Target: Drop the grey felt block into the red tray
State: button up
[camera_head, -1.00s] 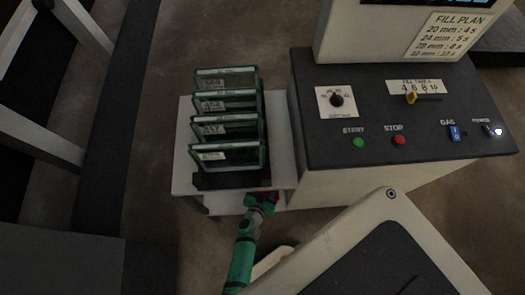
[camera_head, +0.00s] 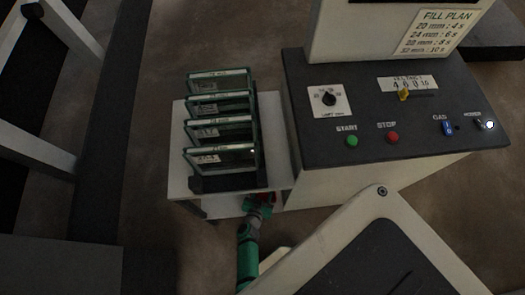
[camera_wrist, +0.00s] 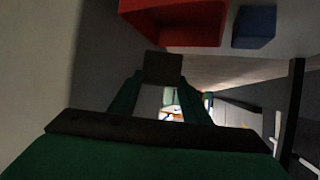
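My green gripper (camera_head: 259,206) is at the front edge of the white stand in the head view, and its fingertips are hard to make out there. In the wrist view its two fingers (camera_wrist: 160,82) reach forward with the dark grey block (camera_wrist: 163,68) between their tips; they look closed on it. The red tray (camera_wrist: 175,22) is at the top of the wrist view, just beyond the block.
A blue block (camera_wrist: 254,27) is beside the tray. The white stand (camera_head: 178,150) carries a dark rack of several framed panels (camera_head: 220,130) behind my gripper. A machine with a dark control panel (camera_head: 430,130) stands close on the right.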

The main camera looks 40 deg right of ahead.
jog(key=o, duration=0.5)
jog(key=v, duration=1)
jog(key=shift+s+a, duration=0.2)
jog(key=shift+a, duration=0.1)
jog(key=shift+r, duration=0.15)
jog(key=s+a+r+n+t+y, duration=0.2)
jog(key=a+r, duration=0.3)
jog(key=r, duration=0.3)
jog(key=s+a+r+n+t+y, duration=0.1)
jog(key=s+a+r+n+t, duration=0.15)
jog(key=a+r, duration=0.35)
jog(key=s+a+r+n+t+y, duration=0.1)
jog(key=s+r+n+y, duration=0.1)
jog(key=r, duration=1)
jog(key=s+a+r+n+t+y, duration=0.2)
jog(key=r+n+y, duration=0.2)
jog(key=r, duration=0.8)
jog(key=shift+s+r+y, duration=0.25)
jog(key=shift+r+y, duration=0.05)
jog(key=shift+y, duration=0.4)
